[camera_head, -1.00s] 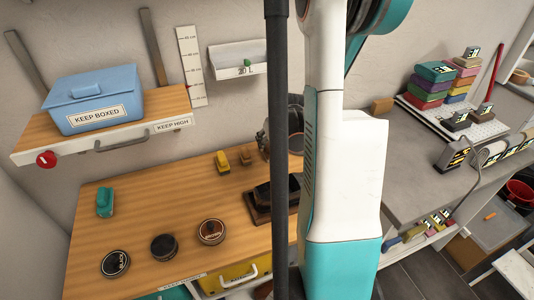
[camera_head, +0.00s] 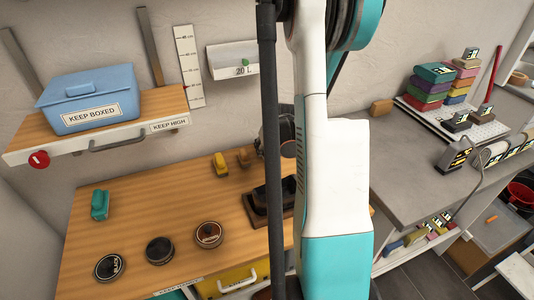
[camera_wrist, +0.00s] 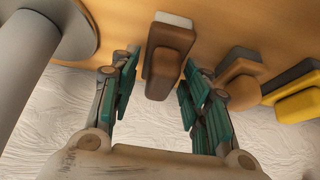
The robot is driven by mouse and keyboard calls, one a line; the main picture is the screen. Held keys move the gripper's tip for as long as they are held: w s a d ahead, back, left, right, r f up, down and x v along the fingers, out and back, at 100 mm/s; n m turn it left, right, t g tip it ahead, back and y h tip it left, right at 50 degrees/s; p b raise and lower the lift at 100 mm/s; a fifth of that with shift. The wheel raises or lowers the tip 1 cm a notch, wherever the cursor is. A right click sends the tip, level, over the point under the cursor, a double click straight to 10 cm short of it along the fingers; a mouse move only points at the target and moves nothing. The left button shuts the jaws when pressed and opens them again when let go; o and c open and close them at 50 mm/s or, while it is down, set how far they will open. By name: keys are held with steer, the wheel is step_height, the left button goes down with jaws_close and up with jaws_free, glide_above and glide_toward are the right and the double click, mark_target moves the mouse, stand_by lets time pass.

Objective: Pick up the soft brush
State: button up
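In the wrist view a dark brown block-shaped brush (camera_wrist: 168,62) with a pale strip at its far end lies between my gripper's two teal-padded fingers. It looks like the soft brush, but no label shows. My gripper (camera_wrist: 160,82) is open, with a finger on each side of it and gaps visible. A lighter brown brush (camera_wrist: 236,72) and a yellow one (camera_wrist: 296,92) lie to the right. In the head view the yellow brush (camera_head: 221,164) and a brown brush (camera_head: 243,158) show on the wooden bench; my column and arm mostly hide the gripper.
A grey post on a round base (camera_wrist: 75,30) stands near the left finger. The bench (camera_head: 130,225) also holds tins (camera_head: 160,250), a teal item (camera_head: 100,204) and a dark object on a stand (camera_head: 256,213). A shelf (camera_head: 160,105) with a blue box (camera_head: 90,98) overhangs the back left.

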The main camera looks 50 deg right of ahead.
steer(key=c, duration=0.6)
step_height(320, 180, up, 20)
steer(key=p, duration=0.5)
steer(key=shift+p, duration=0.4)
steer(key=o, duration=0.6)
steer(key=c, duration=0.4)
steer(key=shift+o, duration=0.2)
steer(key=shift+a, duration=0.1)
